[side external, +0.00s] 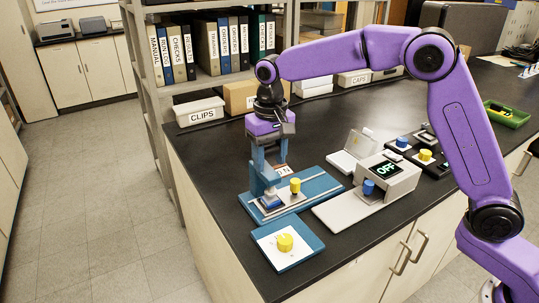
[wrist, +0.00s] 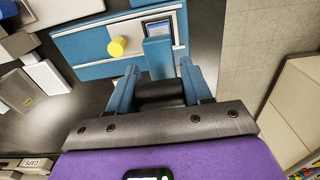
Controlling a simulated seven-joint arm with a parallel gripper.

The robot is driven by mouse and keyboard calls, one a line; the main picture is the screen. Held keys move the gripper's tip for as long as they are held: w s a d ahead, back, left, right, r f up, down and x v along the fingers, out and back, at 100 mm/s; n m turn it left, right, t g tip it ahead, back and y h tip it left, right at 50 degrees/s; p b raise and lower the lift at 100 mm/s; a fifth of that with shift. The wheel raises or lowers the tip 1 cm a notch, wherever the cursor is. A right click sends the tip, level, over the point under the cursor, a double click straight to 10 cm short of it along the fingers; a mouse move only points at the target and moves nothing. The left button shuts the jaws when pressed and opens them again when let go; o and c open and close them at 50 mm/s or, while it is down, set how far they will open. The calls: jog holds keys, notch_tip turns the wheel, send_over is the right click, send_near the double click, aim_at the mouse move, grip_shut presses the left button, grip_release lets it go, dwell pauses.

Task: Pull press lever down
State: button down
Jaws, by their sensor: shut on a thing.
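The press (side external: 315,192) has a blue base plate near the bench's left front, with a blue upright partly hidden by my gripper. A yellow knob (side external: 295,186) stands on the plate; it also shows in the wrist view (wrist: 118,46). My gripper (side external: 268,160) points down over the press. In the wrist view its two blue fingers (wrist: 160,88) are shut on a dark cylindrical bar, which I take as the grip of the press lever (wrist: 160,93). The rest of the lever is hidden, so its angle cannot be told.
A blue tray with a yellow knob (side external: 262,243) lies in front of the press, near the bench edge. A grey device (side external: 402,182) reading "OFF", with a blue knob, stands to the right. A CLIPS box (side external: 200,111) and shelving stand behind. The aisle at left is clear.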

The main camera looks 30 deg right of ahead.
jog(key=shift+s+f+t, duration=0.15)
jog(key=shift+f+t, duration=0.15)
jog(key=shift+t, duration=0.4)
jog(key=c, duration=0.6)
grip_release()
jog(key=shift+o, duration=0.2)
notch_tip(320, 180, up, 17)
jog(key=s, duration=0.2)
jog(key=shift+s+r, duration=0.15)
jog(key=shift+s, duration=0.05)
